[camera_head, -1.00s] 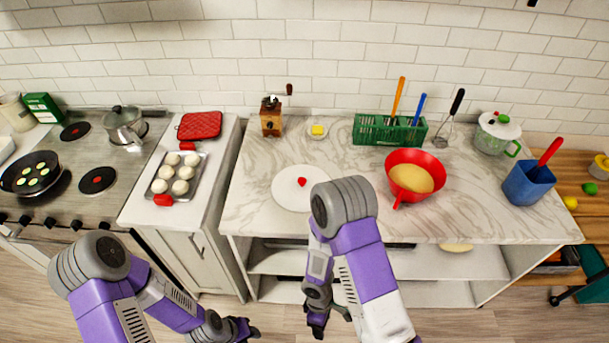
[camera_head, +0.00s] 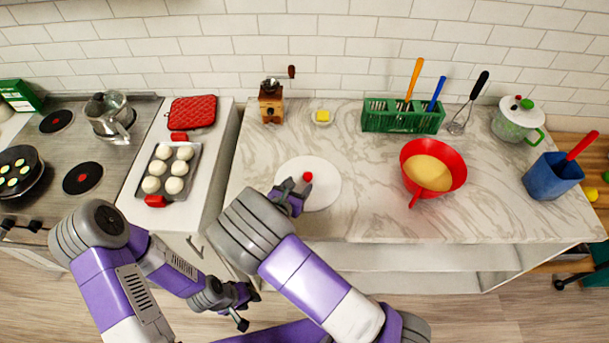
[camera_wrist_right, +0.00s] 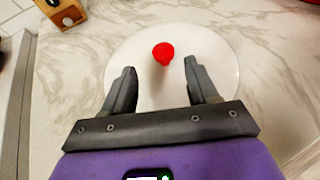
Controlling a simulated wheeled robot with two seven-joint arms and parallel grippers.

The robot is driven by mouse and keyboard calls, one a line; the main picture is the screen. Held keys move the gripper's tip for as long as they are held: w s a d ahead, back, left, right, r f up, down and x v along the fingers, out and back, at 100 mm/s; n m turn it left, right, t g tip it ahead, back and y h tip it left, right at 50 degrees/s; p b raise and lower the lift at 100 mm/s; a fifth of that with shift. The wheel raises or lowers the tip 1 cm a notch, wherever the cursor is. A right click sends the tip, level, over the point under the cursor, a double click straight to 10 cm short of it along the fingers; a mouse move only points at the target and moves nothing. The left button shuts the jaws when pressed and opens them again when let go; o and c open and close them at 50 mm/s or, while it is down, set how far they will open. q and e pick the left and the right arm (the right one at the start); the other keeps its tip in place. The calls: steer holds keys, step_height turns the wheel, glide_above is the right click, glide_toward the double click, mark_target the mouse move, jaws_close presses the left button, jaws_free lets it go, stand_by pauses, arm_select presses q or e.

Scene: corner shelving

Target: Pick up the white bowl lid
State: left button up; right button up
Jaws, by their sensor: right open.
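The white bowl lid (camera_head: 323,186) is a flat round disc with a red knob (camera_head: 308,176) in its middle. It lies on the marble countertop. My right gripper (camera_head: 293,188) is over the lid's left part, just left of the knob. In the right wrist view the lid (camera_wrist_right: 215,72) lies beyond and under the two fingers (camera_wrist_right: 162,82). The fingers are open, with the knob (camera_wrist_right: 163,52) just ahead of the gap between them and nothing held. My left gripper (camera_head: 243,306) hangs low in front of the counter, away from the lid; its finger opening is unclear.
A red bowl (camera_head: 462,178) with yellow content stands right of the lid. A green rack (camera_head: 400,122) is farther back. The counter around the lid is mostly clear.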

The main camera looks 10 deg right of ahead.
mark_target(308, 175)
steer(key=x, duration=0.7)
steer(key=shift+d+r, duration=0.25)
steer(key=shift+d, duration=0.1)
steer(key=c, duration=1.1)
